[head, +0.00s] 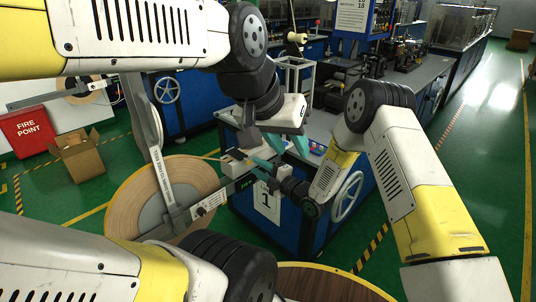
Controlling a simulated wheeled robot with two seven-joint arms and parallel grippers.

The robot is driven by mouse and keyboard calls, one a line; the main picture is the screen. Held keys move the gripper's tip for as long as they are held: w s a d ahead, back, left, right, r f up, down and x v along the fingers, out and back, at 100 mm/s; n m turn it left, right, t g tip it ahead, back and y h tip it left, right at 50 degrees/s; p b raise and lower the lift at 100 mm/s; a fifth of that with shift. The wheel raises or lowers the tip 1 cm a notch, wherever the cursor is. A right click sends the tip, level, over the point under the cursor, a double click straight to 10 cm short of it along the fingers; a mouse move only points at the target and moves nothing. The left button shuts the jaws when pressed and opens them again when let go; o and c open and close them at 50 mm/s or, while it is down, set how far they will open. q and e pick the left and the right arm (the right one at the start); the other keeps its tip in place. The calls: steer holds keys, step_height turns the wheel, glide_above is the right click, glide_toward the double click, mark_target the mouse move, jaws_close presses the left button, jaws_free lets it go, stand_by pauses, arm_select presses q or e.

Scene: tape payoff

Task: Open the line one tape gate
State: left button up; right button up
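The line one station is the blue cabinet with a white "1" sign (267,203). A large tan tape reel (125,195) stands at its left, behind an upright metal bar. A grey arm with a small label (209,205) runs from the reel toward the cabinet top, where a small pale block (234,161) sits. I cannot tell which part is the gate. My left gripper (289,144) hangs over the cabinet top, its teal fingers apart and apparently empty. My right gripper (261,166) is just left of it, close to the pale block; its fingers overlap the mechanism, so its grip is unclear.
A handwheel (347,196) is on the cabinet's right side. A cardboard box (77,158) and red fire point box (25,132) stand at left. The green aisle at right (490,150) is clear.

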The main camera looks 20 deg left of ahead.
mark_target(249, 161)
steer(key=x, duration=0.5)
steer(key=shift+c, duration=0.2)
jaws_close()
stand_by(1.2)
